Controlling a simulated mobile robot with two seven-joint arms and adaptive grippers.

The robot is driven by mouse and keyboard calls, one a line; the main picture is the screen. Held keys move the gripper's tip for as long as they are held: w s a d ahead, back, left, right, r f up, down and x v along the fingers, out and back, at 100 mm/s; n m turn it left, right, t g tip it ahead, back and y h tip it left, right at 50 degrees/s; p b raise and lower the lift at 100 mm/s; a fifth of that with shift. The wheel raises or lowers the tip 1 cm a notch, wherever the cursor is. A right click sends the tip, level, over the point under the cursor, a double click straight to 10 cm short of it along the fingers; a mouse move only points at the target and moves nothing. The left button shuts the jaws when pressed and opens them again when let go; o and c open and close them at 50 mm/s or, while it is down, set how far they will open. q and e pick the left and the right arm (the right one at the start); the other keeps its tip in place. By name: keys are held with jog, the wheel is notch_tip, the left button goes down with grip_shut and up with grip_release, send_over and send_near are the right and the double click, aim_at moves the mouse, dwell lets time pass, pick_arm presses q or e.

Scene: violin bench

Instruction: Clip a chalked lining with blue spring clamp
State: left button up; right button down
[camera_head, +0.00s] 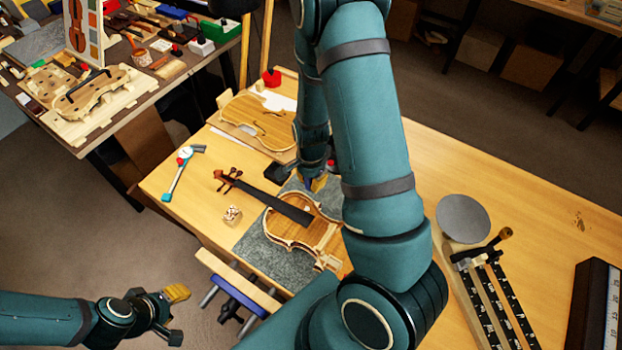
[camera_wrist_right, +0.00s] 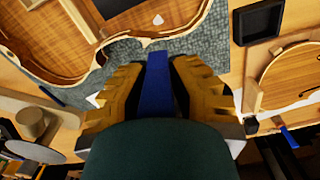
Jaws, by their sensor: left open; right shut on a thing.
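The open violin body (camera_head: 290,232) lies on a grey mat (camera_head: 262,254), its rib rim and linings facing up. The rim also shows in the right wrist view (camera_wrist_right: 68,78). A small white mark (camera_wrist_right: 157,19) shows inside the rim; I cannot tell whether it is chalk on a lining. My right gripper (camera_head: 316,184) is at the far edge of the body, shut on the blue spring clamp (camera_wrist_right: 158,84). The clamp points toward the rim and looks apart from it, though its tip's contact is unclear. My left gripper (camera_head: 178,312) is open and empty, off the table's front edge.
A wooden violin form (camera_head: 258,122), a dark tray (camera_wrist_right: 258,22) and a teal-handled tool (camera_head: 178,172) lie nearby. A round grey disc (camera_head: 463,218) and black strips (camera_head: 497,300) stand right. My right arm hides the table's middle.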

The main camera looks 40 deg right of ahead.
aim_at(311, 200)
jog(key=shift+f+b, duration=2.2)
jog(key=shift+f, duration=0.65)
jog(key=shift+f+b, duration=1.05)
jog(key=shift+f, duration=0.4)
jog(key=c, duration=0.9)
grip_release()
jog(key=shift+r, duration=0.15)
notch_tip(311, 200, up, 12)
jog(key=shift+f, duration=0.1)
